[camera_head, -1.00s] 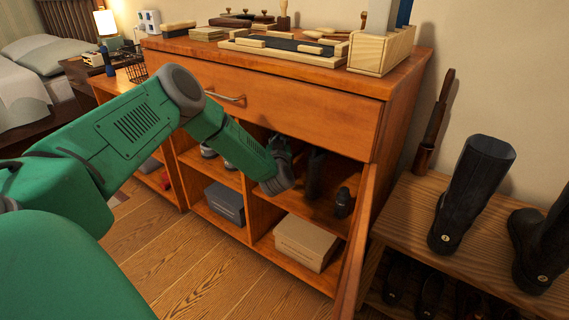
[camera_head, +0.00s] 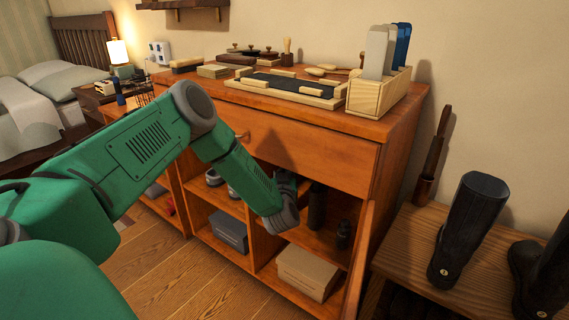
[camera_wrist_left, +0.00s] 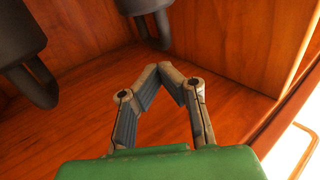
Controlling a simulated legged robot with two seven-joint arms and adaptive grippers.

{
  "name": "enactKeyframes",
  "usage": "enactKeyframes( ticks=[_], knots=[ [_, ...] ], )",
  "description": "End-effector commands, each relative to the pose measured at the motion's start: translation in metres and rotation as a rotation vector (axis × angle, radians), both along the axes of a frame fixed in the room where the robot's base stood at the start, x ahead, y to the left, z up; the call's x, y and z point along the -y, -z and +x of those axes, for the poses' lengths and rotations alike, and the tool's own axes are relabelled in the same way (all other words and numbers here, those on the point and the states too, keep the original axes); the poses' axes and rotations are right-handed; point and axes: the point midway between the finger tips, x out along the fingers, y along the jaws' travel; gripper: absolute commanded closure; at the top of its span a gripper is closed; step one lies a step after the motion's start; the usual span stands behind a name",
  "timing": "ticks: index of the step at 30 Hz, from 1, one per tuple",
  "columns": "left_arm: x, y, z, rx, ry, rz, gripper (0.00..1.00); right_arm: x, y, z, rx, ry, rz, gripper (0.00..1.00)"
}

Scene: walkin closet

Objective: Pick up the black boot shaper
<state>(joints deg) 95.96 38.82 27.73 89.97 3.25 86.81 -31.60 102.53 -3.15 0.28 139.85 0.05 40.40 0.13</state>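Two dark objects stand in the open upper right compartment of the wooden cabinet: a taller one (camera_head: 316,205) and a shorter one (camera_head: 343,234). In the left wrist view, one black body with a curved handle (camera_wrist_left: 22,45) is at the upper left. Another with a hooked end (camera_wrist_left: 150,12) is at the top. I cannot tell which is the boot shaper. My left gripper (camera_wrist_left: 160,70) is inside the compartment, its fingertips together with nothing between them, apart from both black objects. Its fingers are mostly hidden in the head view. My right gripper is not in view.
The cabinet (camera_head: 300,150) has an open door (camera_head: 360,262) right of the compartment. A box (camera_head: 307,272) sits in the compartment below. Brushes and a tray (camera_head: 285,92) lie on top. Black boots (camera_head: 468,230) stand on a bench (camera_head: 405,250) to the right.

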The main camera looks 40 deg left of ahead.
Motion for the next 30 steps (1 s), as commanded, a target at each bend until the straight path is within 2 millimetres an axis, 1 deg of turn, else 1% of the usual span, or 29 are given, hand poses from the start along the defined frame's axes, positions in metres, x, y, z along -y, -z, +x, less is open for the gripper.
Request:
enactKeyframes(
  ticks=[1, 6, 9, 12, 15, 21, 29, 30],
  knots=[
    [0.01, -0.003, -0.011, -0.006, 0.005, -0.001, 1.0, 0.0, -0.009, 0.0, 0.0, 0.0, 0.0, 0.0],
    [0.039, 0.0, -0.048, -0.006, 0.004, -0.004, 1.0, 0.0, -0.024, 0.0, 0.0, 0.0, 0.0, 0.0],
    [0.055, 0.0, -0.067, -0.005, 0.004, -0.004, 1.0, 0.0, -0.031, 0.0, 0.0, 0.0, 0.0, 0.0],
    [0.067, 0.0, -0.082, -0.004, 0.002, -0.002, 1.0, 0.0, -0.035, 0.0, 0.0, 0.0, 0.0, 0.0],
    [0.076, 0.001, -0.092, -0.003, 0.002, -0.004, 1.0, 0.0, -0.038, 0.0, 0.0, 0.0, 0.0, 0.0],
    [0.084, 0.002, -0.102, -0.002, 0.0, -0.002, 1.0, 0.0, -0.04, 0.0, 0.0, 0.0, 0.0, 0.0],
    [0.084, 0.002, -0.103, 0.0, 0.0, -0.003, 1.0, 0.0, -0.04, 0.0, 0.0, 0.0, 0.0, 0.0],
    [0.084, 0.002, -0.103, 0.0, 0.0, -0.003, 0.95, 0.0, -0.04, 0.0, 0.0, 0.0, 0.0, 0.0]
  ],
)
